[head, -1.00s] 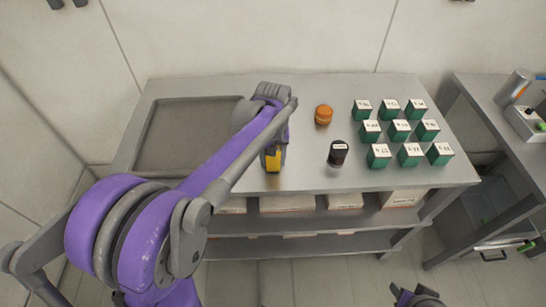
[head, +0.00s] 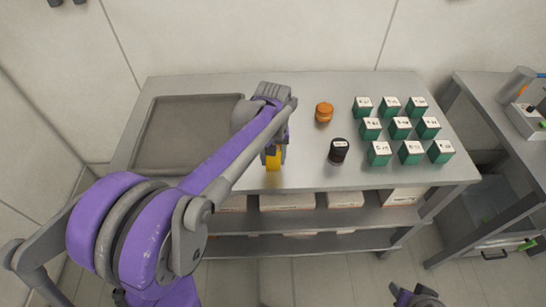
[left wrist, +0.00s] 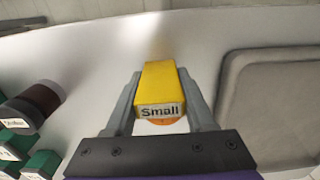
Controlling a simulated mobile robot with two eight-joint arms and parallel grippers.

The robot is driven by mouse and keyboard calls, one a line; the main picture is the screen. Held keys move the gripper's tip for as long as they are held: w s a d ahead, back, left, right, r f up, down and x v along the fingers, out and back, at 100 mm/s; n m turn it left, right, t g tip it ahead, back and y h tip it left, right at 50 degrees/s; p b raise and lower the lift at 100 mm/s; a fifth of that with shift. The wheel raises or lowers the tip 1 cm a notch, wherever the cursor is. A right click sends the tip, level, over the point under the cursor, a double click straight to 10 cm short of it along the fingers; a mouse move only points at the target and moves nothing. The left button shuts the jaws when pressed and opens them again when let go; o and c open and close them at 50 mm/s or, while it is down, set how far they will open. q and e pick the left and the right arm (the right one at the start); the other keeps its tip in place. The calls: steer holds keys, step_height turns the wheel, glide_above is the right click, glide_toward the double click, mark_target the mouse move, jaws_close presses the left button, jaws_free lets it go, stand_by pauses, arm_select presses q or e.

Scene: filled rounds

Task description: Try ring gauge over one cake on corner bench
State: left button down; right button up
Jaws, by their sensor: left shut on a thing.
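My left gripper (head: 273,150) is over the middle of the corner bench (head: 215,184), shut on a yellow piece (head: 273,160). In the left wrist view this yellow piece (left wrist: 158,82), labelled "Small", sits between both fingers (left wrist: 163,100). An orange rounded edge (left wrist: 166,121) shows just below its label; I cannot tell whether it touches or is inside a ring. An orange round cake (head: 324,112) stands on the bench to the right of the gripper, apart from it. My right gripper (head: 418,296) is at the bottom edge, its jaws unclear.
A dark labelled round container (head: 338,151) stands right of the gripper. Several green boxes with white tops (head: 400,128) stand in rows further right. An empty grey tray (head: 150,125) lies at the left. Boxes (head: 287,202) lie on the shelf below.

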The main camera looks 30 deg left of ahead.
arm_select(q)
steer(key=shift+r, duration=0.15)
arm_select(e)
steer(key=shift+r, duration=0.15)
stand_by(0.4)
arm_select(q)
steer(key=shift+r+p, duration=1.35)
steer(key=shift+r, duration=1)
steer(key=shift+r+p, duration=1.1)
steer(key=shift+r, duration=1.35)
arm_select(e)
step_height(320, 180, up, 7)
steer(key=w, duration=0.3)
steer(key=shift+f+t, duration=0.2)
steer(key=shift+t, duration=0.1)
steer(key=shift+s, duration=0.1)
